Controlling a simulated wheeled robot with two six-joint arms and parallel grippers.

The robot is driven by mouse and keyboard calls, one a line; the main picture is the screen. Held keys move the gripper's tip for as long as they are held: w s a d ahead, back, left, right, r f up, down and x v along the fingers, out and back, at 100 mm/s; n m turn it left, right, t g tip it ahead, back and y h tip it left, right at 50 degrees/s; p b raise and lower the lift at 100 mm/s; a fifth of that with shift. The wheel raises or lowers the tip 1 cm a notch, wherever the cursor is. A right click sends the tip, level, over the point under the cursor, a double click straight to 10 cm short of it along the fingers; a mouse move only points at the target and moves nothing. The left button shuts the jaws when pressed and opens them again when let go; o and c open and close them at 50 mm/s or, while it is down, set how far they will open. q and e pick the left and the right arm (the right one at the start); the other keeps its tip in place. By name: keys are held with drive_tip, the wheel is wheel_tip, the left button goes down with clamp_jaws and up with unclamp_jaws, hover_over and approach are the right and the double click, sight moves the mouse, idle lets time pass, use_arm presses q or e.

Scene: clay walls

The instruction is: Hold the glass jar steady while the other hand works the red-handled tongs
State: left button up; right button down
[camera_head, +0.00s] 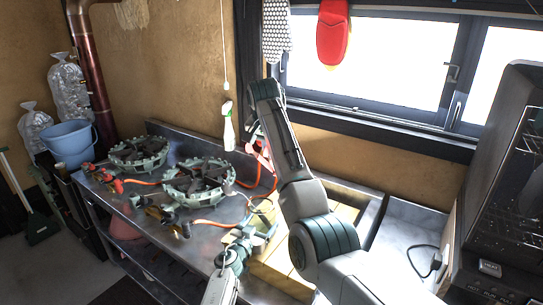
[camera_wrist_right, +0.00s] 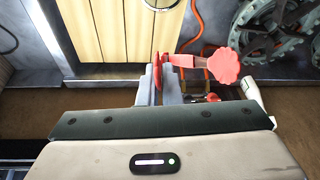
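My right gripper (camera_wrist_right: 158,85) has its two fingers on either side of a red part of the red-handled tongs (camera_wrist_right: 225,66) and appears shut on it. The tongs' broad red end points right in the right wrist view. In the head view the red of the tongs (camera_head: 262,158) shows beside my right forearm. A thin clear rim, likely the glass jar (camera_wrist_right: 163,6), is cut off at the top of the right wrist view, apart from the tongs. My left gripper (camera_head: 262,235) is low in the head view, over the near side of the wooden board; its fingertips are too small to read.
Two green-grey gas burners (camera_head: 200,181) with orange hoses stand on the metal bench (camera_head: 150,205) to the left. A pale wooden board (camera_head: 345,213) lies under my arms. A dark rack appliance (camera_head: 505,190) stands at right.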

drive_tip(key=m, duration=0.1)
drive_tip(key=r+m+g, duration=0.1)
drive_tip(key=m, duration=0.1)
drive_tip(key=m+g, duration=0.1)
drive_tip(key=m, duration=0.1)
drive_tip(key=shift+s+a+r, duration=0.1)
drive_tip(key=shift+r, duration=0.3)
drive_tip(key=r+m+y, duration=0.1)
drive_tip(key=m, duration=0.2)
drive_tip(key=r+m+y, duration=0.1)
drive_tip(key=m, duration=0.3)
drive_tip(key=s+r+m+y, duration=0.1)
drive_tip(key=m, duration=0.2)
drive_tip(key=shift+a+r, duration=0.35)
drive_tip(key=shift+r, duration=0.05)
drive_tip(key=m, duration=0.1)
drive_tip(key=r+m+t, duration=0.1)
drive_tip(key=m, duration=0.1)
drive_tip(key=r+m, duration=0.1)
drive_tip(key=shift+s+a+m+t+y, duration=0.15)
drive_tip(key=shift+s+m+t+y, duration=0.15)
drive_tip(key=shift+s+m+y, duration=0.1)
wheel_tip(320, 180, down, 15)
drive_tip(key=shift+f, duration=0.15)
drive_tip(key=c, duration=1.5)
unclamp_jaws()
drive_tip(key=shift+c, duration=0.2)
